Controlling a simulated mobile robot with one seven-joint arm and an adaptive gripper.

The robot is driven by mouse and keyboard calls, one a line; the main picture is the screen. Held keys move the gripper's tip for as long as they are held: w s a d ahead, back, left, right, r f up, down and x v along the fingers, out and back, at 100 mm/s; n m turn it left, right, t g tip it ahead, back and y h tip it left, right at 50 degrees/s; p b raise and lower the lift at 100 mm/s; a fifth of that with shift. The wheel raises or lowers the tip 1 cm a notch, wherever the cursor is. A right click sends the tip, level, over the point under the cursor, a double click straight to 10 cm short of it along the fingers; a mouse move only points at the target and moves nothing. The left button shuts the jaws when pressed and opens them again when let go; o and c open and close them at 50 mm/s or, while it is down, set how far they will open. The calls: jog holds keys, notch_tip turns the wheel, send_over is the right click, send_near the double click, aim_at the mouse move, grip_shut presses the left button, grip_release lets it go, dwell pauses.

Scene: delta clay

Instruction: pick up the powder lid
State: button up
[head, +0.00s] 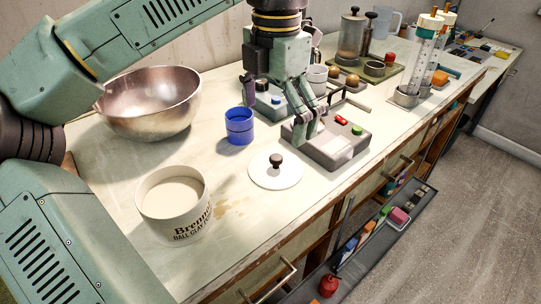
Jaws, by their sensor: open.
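The powder lid (276,178) is a flat white disc with a dark round knob (276,160) on top. It lies on the table, right of a white tub (172,203) of pale powder lettered "Brennan Ball Clay". My gripper (310,119) is open and points down, beyond the lid and to its right. It is over a grey box with coloured buttons (330,147), apart from the lid. I cannot tell whether its fingertips touch the box. Nothing hides the lid.
A blue cup (239,127) stands just behind the lid. A metal bowl (149,102) is at the back left. Clear cylinders (420,65) stand further right. An open drawer (385,225) with tools juts out below the table's front edge.

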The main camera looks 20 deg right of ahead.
aim_at(274, 158)
notch_tip(274, 158, down, 4)
jog(key=shift+s+r, duration=0.15)
jog(key=shift+w+f+p, duration=0.2)
jog(key=shift+f+p, duration=0.7)
jog(key=shift+f, duration=1.9)
jog(key=c, duration=2.3)
